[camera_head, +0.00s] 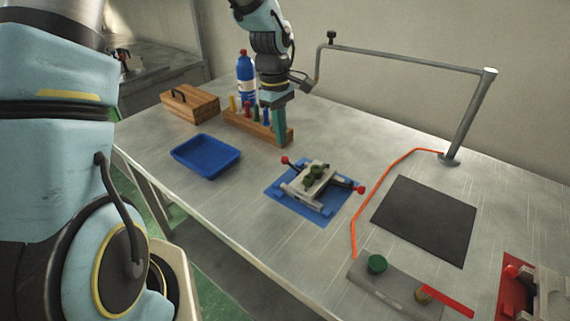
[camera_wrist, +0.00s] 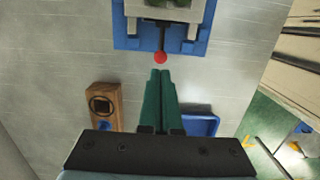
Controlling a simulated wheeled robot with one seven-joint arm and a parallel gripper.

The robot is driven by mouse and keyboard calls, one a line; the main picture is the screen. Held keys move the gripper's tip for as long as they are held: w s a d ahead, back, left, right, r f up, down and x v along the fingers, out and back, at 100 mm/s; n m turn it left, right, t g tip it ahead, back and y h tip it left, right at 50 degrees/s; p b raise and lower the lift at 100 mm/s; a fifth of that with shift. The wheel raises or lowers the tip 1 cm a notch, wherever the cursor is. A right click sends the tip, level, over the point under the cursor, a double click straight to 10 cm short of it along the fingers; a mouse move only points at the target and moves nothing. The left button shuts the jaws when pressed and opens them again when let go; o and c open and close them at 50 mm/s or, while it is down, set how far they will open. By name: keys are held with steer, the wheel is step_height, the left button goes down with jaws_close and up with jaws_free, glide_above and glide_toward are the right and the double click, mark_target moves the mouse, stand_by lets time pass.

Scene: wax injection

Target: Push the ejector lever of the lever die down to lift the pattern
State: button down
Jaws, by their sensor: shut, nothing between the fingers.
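A metal die (camera_head: 302,190) with green parts on top sits on a blue base plate (camera_head: 325,213) mid-table. A lever with a red knob (camera_head: 284,160) sticks out from its left side, and another red knob (camera_head: 361,189) is on its right. I cannot tell which lever is the ejector. The left knob also shows in the wrist view (camera_wrist: 160,57), just beyond the fingertips. My gripper (camera_head: 280,142) is shut and empty, pointing down near the left knob, apparently apart from it. In the wrist view its green fingers (camera_wrist: 160,72) are together. No separate pattern can be made out.
A wooden rack (camera_head: 245,126) of coloured tools and a blue bottle stand behind my gripper. A blue tray (camera_head: 205,156) and wooden box (camera_head: 190,102) are left. A dark mat (camera_head: 425,220), orange cord (camera_head: 375,191) and metal post (camera_head: 470,115) are right. A red-based fixture is front right.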

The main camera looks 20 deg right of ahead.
steer(key=shift+s+d+f+b, duration=0.15)
steer(key=shift+f+b, duration=0.55)
steer(key=shift+f, duration=0.45)
steer(key=shift+s+a+f+b, duration=0.1)
steer(key=shift+f+b, duration=0.6)
steer(key=shift+f, duration=0.45)
steer(key=shift+f+b, duration=0.8)
steer(key=shift+f, duration=0.25)
steer(key=shift+w+r+p, duration=0.25)
steer(key=shift+p, duration=0.05)
steer(key=shift+w+a+r+p, duration=0.25)
steer(key=shift+w+a+p, duration=0.1)
steer(key=shift+w, duration=0.2)
steer(key=shift+w+a+r+p, duration=0.25)
steer(key=shift+w+a, duration=0.1)
steer(key=shift+w, duration=0.2)
steer(key=shift+f, duration=0.15)
step_height(320, 180, up, 11)
steer(key=b, duration=0.2)
steer(key=shift+w+a, duration=0.25)
steer(key=shift+w, duration=0.2)
